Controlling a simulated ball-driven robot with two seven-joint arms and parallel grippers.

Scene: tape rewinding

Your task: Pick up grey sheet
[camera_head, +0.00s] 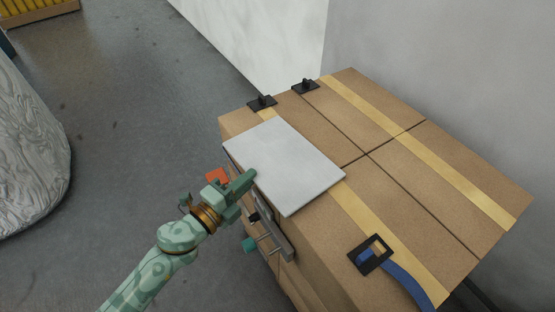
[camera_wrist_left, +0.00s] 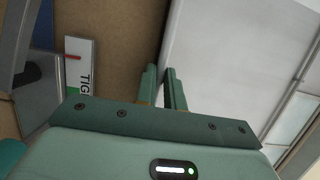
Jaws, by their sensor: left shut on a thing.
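The grey sheet (camera_head: 285,165) is a flat, pale rectangle lying on top of the cardboard box (camera_head: 440,200), near its left edge. My left gripper (camera_head: 248,177) is at the sheet's left edge, shut on it. In the left wrist view the sheet (camera_wrist_left: 235,50) fills the upper right, and the fingers of my left gripper (camera_wrist_left: 166,88) sit close together at its edge. The exact grip on the edge is too small to see clearly. My right gripper is not in view.
Black clips (camera_head: 262,102) stand at the box's far edge. A black buckle with a blue strap (camera_head: 369,256) lies at its near side. A metal handle (camera_head: 272,228) sticks out on the box's left side. The grey floor (camera_head: 120,120) to the left is open.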

